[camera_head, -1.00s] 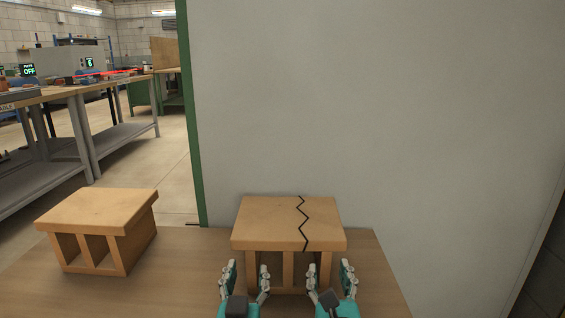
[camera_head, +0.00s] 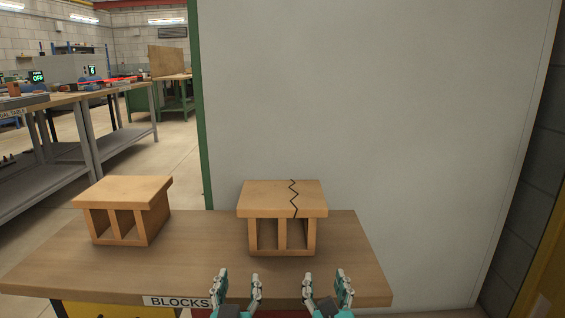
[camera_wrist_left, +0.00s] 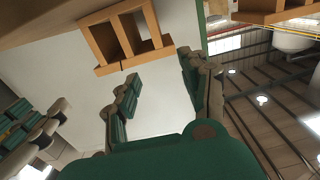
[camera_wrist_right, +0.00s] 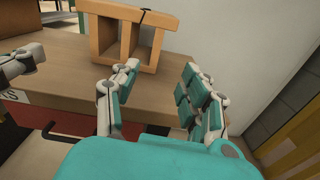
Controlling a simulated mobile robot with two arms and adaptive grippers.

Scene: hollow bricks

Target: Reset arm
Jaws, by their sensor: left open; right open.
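My left gripper (camera_head: 236,291) is open and empty at the front edge of the table in the head view. It also shows in the left wrist view (camera_wrist_left: 158,88), with fingers spread. My right gripper (camera_head: 327,289) is open and empty beside it, and its fingers show apart in the right wrist view (camera_wrist_right: 160,95). Behind both stands a hollow brick with a black zigzag crack line (camera_head: 268,195) on its top. It also shows in the right wrist view (camera_wrist_right: 97,35). Neither gripper touches it.
A plain hollow brick (camera_head: 128,187) stands on the left of the wooden table (camera_head: 200,262). A label reading BLOCKS (camera_head: 178,302) is on the table's front edge. A grey wall panel (camera_head: 370,110) rises behind the table. Workbenches (camera_head: 95,98) stand at the back left.

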